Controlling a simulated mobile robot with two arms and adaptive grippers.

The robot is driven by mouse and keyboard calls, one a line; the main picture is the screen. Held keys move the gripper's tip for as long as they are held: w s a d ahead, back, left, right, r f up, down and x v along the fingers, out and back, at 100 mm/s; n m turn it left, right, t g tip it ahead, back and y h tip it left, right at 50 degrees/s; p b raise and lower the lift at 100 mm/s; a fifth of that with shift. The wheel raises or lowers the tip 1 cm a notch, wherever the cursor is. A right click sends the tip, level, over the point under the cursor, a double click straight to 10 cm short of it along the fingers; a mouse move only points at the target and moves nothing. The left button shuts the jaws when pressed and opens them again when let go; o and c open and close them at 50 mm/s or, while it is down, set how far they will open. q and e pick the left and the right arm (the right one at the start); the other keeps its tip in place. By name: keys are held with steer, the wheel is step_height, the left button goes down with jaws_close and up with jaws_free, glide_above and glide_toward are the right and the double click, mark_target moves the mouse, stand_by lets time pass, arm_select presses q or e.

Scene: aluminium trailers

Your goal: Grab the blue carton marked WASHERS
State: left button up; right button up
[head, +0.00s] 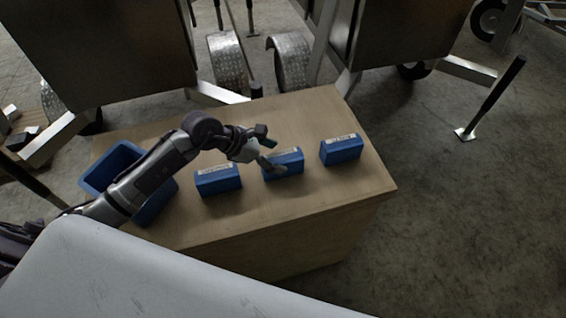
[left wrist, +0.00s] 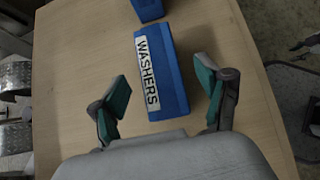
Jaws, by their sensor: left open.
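The blue carton marked WASHERS (left wrist: 174,77) stands between the fingers of my left gripper (left wrist: 162,90) in the left wrist view, its white label readable. There is a gap on both sides, wider on the left. In the head view it appears to be the middle blue carton (head: 291,163) on the wooden table. My left gripper (head: 271,150) is open at this carton and partly covers its left side. My right gripper is not in view.
Other blue cartons stand left (head: 218,181) and right (head: 341,152) of it; their labels are too small to read. An open blue bin (head: 95,181) sits at the table's left end, partly behind my arm. The wooden table (head: 300,106) is bare behind the cartons. Metal trailers stand beyond.

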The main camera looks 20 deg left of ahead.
mark_target(280, 158)
arm_select(q)
steer(key=x, duration=0.2)
steer(key=shift+w+d+f+p, duration=0.1)
steer(key=shift+d+f+p, duration=0.1)
steer(key=shift+p, duration=0.15)
steer(key=shift+x, duration=1.15)
steer(key=shift+w+d+f, duration=0.1)
steer(key=shift+d+f, duration=0.1)
steer(key=shift+f, duration=0.05)
steer(key=shift+c, duration=0.3)
steer(key=c, duration=1.3)
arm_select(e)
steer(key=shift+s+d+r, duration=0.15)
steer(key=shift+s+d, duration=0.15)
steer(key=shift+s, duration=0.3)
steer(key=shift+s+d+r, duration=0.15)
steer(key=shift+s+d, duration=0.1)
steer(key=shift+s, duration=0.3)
